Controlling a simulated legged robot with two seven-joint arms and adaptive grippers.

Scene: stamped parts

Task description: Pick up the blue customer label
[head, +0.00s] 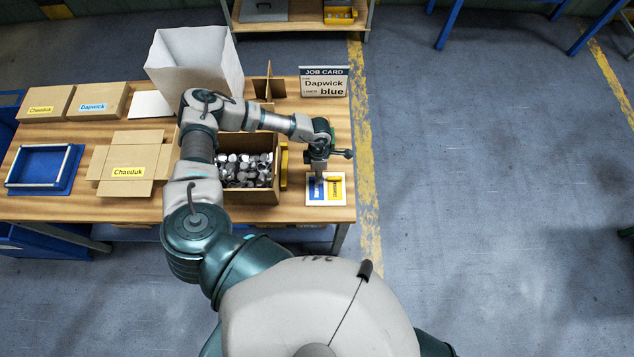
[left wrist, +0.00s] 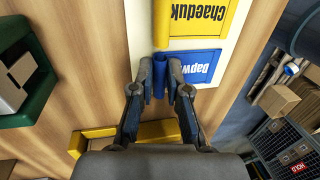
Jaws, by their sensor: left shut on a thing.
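The blue customer label (left wrist: 195,67), printed Dapwick, lies on a white backing card (left wrist: 232,48) beside the yellow Chaeduk label (left wrist: 200,17). In the head view the blue label (head: 316,193) and the yellow label (head: 335,188) are on the card at the table's front right corner. My left gripper (left wrist: 162,92) points down at the card and is shut on the raised blue tab (left wrist: 161,68) at the blue label's edge. The label's printed part still lies on the card. In the head view my left gripper (head: 318,178) partly covers the label. My right gripper is not in view.
An open carton (head: 262,197) of metal parts stands left of the card. A job card sign (head: 324,82) reads Dapwick, liner blue.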

